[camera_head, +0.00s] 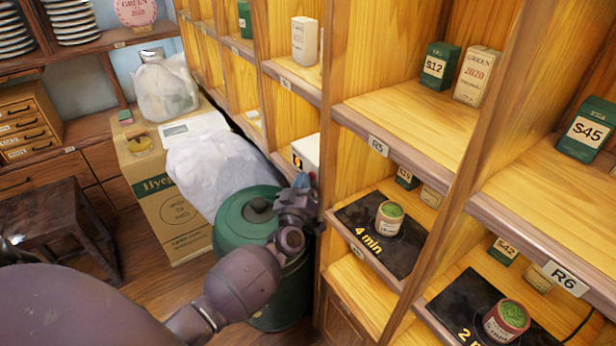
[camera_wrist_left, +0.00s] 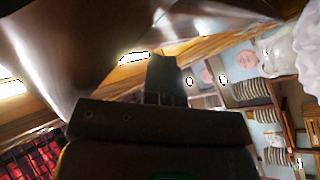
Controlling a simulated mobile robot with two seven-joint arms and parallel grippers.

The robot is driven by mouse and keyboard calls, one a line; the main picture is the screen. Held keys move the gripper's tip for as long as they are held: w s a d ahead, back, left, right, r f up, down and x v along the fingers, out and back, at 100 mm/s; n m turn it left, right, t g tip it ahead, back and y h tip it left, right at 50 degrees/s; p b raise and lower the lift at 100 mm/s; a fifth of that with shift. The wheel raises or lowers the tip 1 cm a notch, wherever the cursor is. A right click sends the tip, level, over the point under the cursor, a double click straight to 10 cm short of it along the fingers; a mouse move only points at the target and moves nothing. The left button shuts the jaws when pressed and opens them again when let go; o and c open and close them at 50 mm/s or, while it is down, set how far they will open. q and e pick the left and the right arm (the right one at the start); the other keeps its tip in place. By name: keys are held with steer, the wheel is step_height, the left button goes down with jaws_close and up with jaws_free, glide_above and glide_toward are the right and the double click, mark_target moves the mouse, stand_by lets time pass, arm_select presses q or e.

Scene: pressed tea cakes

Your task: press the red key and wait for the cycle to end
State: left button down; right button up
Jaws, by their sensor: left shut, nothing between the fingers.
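My left gripper (camera_head: 303,182) is at the front edge of a shelf compartment, just below and in front of a white box-like device (camera_head: 308,150) with a small orange and black mark on its side. In the left wrist view the dark gripper (camera_wrist_left: 165,75) is shut with nothing between its fingers. I cannot make out a red key in either view; the gripper and wrist hide the lower part of the device. I cannot tell whether the fingertips touch it. My right gripper is not in view.
A green drum (camera_head: 240,222) stands below my left wrist, close to the shelves. A carton (camera_head: 165,195) with white bags (camera_head: 215,170) is to its left. Black mats marked "4 min" (camera_head: 350,222) and "2" (camera_head: 440,305) carry small tins on the right shelves. A dark stool (camera_head: 60,215) stands left.

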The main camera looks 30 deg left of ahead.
arm_select(q)
steer(key=shift+w+d+r, duration=0.25)
steer(key=shift+r, duration=0.2)
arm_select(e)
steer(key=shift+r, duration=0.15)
arm_select(q)
steer(key=shift+s+a+f+p, duration=0.1)
steer(key=shift+s+p, duration=0.15)
steer(key=shift+p, duration=0.05)
steer(key=s, duration=0.1)
steer(key=s+a+p, duration=0.1)
steer(key=s, duration=0.1)
steer(key=s+a, duration=0.1)
steer(key=shift+s+a+f, duration=0.1)
steer(key=shift+s+f, duration=0.15)
steer(key=shift+s, duration=0.1)
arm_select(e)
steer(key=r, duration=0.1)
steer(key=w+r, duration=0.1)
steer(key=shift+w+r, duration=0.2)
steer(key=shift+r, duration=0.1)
